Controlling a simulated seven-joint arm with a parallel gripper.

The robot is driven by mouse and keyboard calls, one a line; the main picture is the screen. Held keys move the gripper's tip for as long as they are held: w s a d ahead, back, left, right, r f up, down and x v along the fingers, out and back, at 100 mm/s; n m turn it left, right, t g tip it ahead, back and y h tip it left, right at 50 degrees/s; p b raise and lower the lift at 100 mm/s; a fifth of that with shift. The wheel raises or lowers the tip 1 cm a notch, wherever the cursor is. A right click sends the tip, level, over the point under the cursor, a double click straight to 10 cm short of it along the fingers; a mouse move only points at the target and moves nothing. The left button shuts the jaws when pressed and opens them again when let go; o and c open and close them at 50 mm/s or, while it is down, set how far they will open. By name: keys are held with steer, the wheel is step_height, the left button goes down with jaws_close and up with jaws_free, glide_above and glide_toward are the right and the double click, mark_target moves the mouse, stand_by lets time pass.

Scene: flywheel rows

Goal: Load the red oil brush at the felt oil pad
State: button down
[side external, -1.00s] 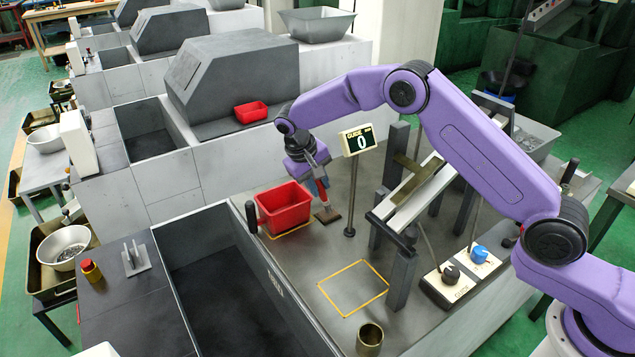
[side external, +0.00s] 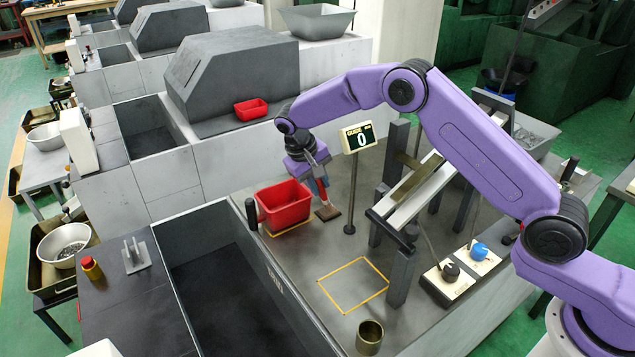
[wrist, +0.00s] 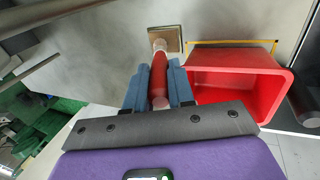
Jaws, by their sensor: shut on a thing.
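My gripper (side external: 319,174) is shut on the red oil brush (wrist: 159,76), whose red handle stands between the two blue fingers in the wrist view. The brush points down, its pale lower end over a small brown square pad (side external: 327,213), which looks like the felt oil pad. The pad also shows in the wrist view (wrist: 166,39), with the brush tip at its near left part. I cannot tell for sure whether the tip touches it or how deep it presses.
A red bin (side external: 285,203) stands just left of the brush, close to it. A gauge display (side external: 358,137) reading 0 stands on a post to the right. A yellow outlined square (side external: 353,286) is empty on the bench. A brass cup (side external: 369,337) stands at the front.

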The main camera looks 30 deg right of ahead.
steer(key=shift+r, duration=0.1)
steer(key=shift+r, duration=3.4)
steer(key=s+d+r+n+t, duration=0.1)
steer(key=d+r+n, duration=0.1)
steer(key=d+r, duration=0.35)
steer(key=s+d+r+n, duration=0.1)
steer(key=d+r+n, duration=0.15)
steer(key=r, duration=0.55)
steer(key=s+d+f+m+g, duration=0.1)
steer(key=s+d+f+m, duration=0.2)
steer(key=s+d+m, duration=0.1)
steer(key=shift+s+d+f, duration=0.3)
steer(key=shift+s+d, duration=0.4)
